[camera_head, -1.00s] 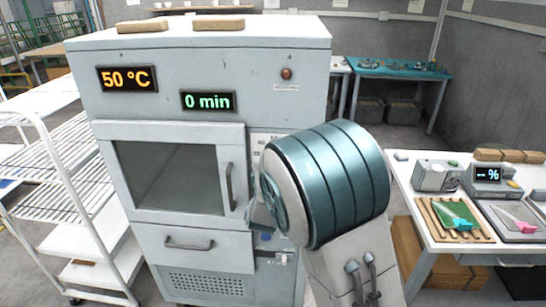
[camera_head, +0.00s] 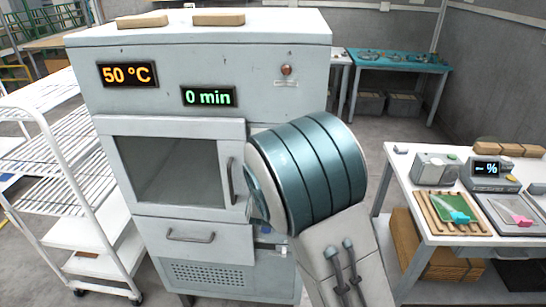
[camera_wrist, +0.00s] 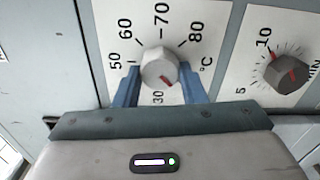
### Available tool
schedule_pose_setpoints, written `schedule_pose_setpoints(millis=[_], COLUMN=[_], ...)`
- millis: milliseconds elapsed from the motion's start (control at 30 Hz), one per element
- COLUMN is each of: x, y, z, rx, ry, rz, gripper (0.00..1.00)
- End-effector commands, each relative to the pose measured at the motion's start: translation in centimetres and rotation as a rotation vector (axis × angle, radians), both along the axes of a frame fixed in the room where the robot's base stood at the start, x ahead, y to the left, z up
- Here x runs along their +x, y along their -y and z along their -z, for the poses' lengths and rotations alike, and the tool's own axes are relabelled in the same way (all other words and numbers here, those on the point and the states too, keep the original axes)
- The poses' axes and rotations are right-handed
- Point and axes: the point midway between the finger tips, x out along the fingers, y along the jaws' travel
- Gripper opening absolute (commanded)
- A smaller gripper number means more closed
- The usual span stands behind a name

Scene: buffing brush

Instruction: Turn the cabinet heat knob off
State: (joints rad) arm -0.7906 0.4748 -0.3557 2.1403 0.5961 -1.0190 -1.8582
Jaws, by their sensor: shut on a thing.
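In the wrist view the light grey heat knob (camera_wrist: 159,68) sits on a white dial marked from 30 to 80 °C. A red mark shows on its lower right face. My gripper (camera_wrist: 160,75) has its blue fingers on either side of the knob, shut on it. The lower part of the dial is hidden behind my gripper. In the head view the cabinet (camera_head: 215,130) shows 50 °C on its orange display (camera_head: 127,74). My arm hides the knobs and my fingertips there.
A dark timer knob (camera_wrist: 289,72) is right of the heat knob. The cabinet door handle (camera_head: 232,180) is close left of my arm. A white wire rack (camera_head: 65,165) stands left, and a bench (camera_head: 440,238) with trays stands right.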

Motion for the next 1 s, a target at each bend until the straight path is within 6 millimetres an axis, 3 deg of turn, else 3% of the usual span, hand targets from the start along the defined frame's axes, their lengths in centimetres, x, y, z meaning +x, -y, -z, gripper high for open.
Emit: schedule_pose_setpoints(millis=[33, 100, 533, 667, 1000], x=[0.0, 0.0, -0.9, -3.0, -10.2], y=[-0.1, -0.1, 0.0, -0.2, -0.5], z=[0.1, 0.1, 0.1, 0.2, 0.2], rx=[-0.002, -0.002, 0.001, 0.003, 0.002], ry=[-0.001, -0.001, -0.001, 0.000, -0.001], rz=[-0.003, -0.002, -0.001, -0.003, -0.004], gripper=[0.40, 0.59, 0.59, 0.59, 0.59])
